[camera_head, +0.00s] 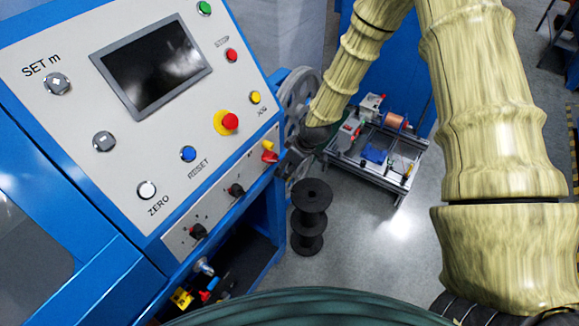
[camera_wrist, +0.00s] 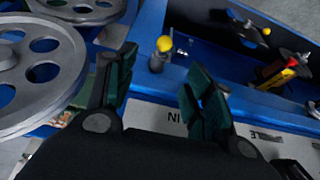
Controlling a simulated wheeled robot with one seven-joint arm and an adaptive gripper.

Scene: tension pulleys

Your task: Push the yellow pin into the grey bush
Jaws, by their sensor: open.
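The yellow pin (camera_wrist: 164,45) shows its round yellow head in the wrist view, at the top of the grey bush (camera_wrist: 157,62) on the blue machine frame. How deep the pin sits in the bush is hard to tell. My gripper (camera_wrist: 160,80) is open and empty. Its two dark green fingers lie left and right of the bush in the picture, with a gap between them. In the head view my gripper (camera_head: 300,152) is small and partly hidden beside the control panel's right edge. I cannot make out the pin or bush there.
Large grey pulley wheels (camera_wrist: 40,65) stand close on the left in the wrist view. A red and yellow lever (camera_wrist: 288,64) is at the right. In the head view the control panel (camera_head: 130,180) fills the left, and black spools (camera_head: 310,218) stand on the floor.

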